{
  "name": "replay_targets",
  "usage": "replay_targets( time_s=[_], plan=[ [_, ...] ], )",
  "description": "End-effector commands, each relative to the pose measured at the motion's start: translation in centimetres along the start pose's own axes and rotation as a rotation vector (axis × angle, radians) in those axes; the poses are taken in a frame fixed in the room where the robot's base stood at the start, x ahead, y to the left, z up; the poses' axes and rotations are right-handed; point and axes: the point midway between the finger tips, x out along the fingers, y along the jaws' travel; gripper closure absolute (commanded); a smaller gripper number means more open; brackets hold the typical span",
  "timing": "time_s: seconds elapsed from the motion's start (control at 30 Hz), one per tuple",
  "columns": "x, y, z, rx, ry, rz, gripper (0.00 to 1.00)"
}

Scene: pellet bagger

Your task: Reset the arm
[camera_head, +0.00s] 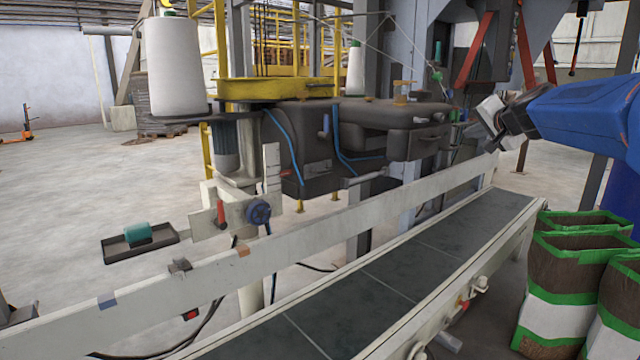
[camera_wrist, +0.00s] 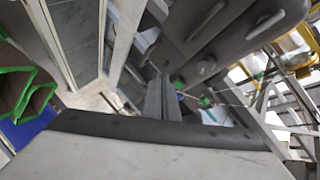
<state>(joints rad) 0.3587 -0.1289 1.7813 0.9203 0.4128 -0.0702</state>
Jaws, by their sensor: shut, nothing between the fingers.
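My arm (camera_head: 585,108) is blue and reaches in from the right edge of the head view. Its dark wrist and pale end hang above the far end of the conveyor, to the right of the dark sewing machine (camera_head: 340,135). In the wrist view my gripper (camera_wrist: 163,88) shows as two dark fingers side by side, shut and empty. The pale, dark-edged housing fills the bottom of that view. The fingers appear to touch nothing.
A conveyor belt (camera_head: 385,285) with a pale side rail (camera_head: 330,235) runs diagonally below. Open brown bags with green edges (camera_head: 565,290) stand at the right. A white thread cone (camera_head: 175,65) stands at the left. Red struts (camera_head: 478,48) rise behind my wrist.

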Motion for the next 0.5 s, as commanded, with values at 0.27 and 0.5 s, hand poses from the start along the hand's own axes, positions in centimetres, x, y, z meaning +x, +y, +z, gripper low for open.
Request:
replay_targets(
  time_s=[0.27, 0.5],
  plan=[
    [-8.3, 2.4, 15.0, -0.239, -0.250, 0.063, 1.00],
    [-16.3, 8.3, 26.0, -0.449, -0.450, 0.142, 1.00]
  ],
)
